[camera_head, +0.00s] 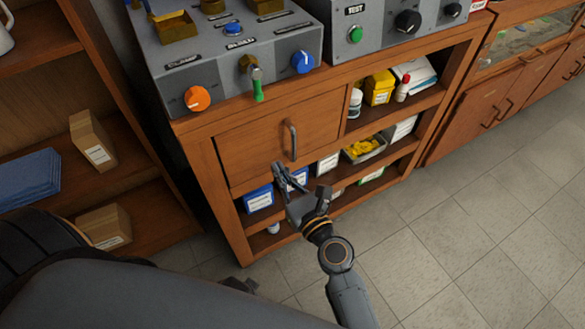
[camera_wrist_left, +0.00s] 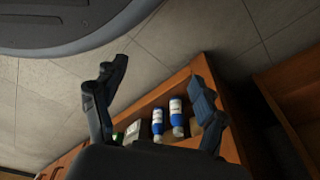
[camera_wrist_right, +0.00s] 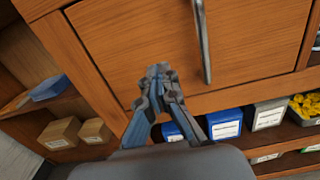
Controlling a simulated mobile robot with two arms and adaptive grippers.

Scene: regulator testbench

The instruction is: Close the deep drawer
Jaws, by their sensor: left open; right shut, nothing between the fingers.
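The deep drawer (camera_head: 265,143) is a brown wooden front with an upright dark metal handle (camera_head: 291,140), in the cabinet below the test panels. Its front looks flush with the cabinet frame. In the right wrist view the drawer front (camera_wrist_right: 150,45) fills the upper middle, with the handle (camera_wrist_right: 202,40) at the upper right. My right gripper (camera_head: 279,170) is shut and empty, in front of the drawer's lower part, below and left of the handle; its fingertips (camera_wrist_right: 162,72) appear close to the front, but contact cannot be told. My left gripper (camera_wrist_left: 153,85) is open and empty.
Open shelves (camera_head: 350,160) beside and under the drawer hold boxes, bottles and a tray of yellow items. A shelf unit with cartons (camera_head: 95,140) and blue folded items (camera_head: 28,177) stands at left. Tiled floor (camera_head: 450,220) is clear at right.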

